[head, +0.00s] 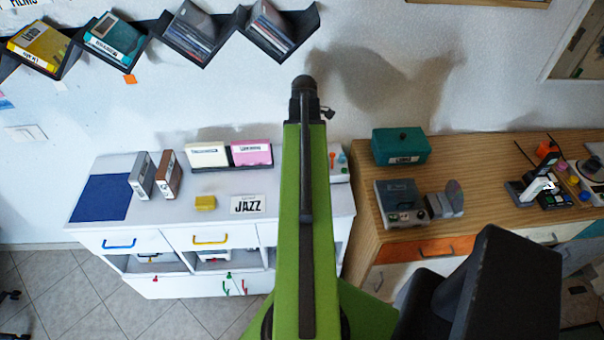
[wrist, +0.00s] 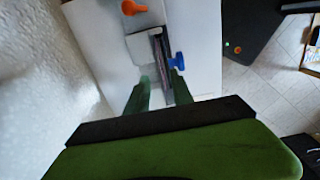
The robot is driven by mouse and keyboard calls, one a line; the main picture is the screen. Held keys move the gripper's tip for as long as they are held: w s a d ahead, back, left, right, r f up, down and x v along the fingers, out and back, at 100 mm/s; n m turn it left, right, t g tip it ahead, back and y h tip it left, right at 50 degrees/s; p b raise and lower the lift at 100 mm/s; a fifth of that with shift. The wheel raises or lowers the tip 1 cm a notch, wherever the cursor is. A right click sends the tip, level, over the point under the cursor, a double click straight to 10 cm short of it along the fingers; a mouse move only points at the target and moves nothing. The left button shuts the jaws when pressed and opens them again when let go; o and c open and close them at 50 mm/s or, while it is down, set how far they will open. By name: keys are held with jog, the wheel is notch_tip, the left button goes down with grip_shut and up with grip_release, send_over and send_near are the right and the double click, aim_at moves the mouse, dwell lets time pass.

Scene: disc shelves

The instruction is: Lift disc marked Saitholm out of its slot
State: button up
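In the wrist view my gripper (wrist: 160,76) has its two green fingers apart, pointing at a small pale device (wrist: 145,45) on a white top. A thin dark upright piece (wrist: 158,50), perhaps a disc seen edge-on in a slot, lies in line with the gap between the fingers. I see no clear contact on it. No label reading Saitholm can be made out in either view. In the head view the device (head: 338,160) shows partly behind my green arm, and my gripper is hidden there.
A wooden sideboard (head: 375,240) stands to the right; a zigzag wall shelf (head: 150,52) hangs above.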

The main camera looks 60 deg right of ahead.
notch_tip(320, 180, down, 5)
jog(key=b, duration=0.3)
jog(key=shift+a+r+b, duration=0.1)
jog(key=shift+r+b, duration=0.05)
jog(key=shift+b, duration=0.2)
jog(key=shift+r, duration=0.2)
grip_shut()
dwell(0.7)
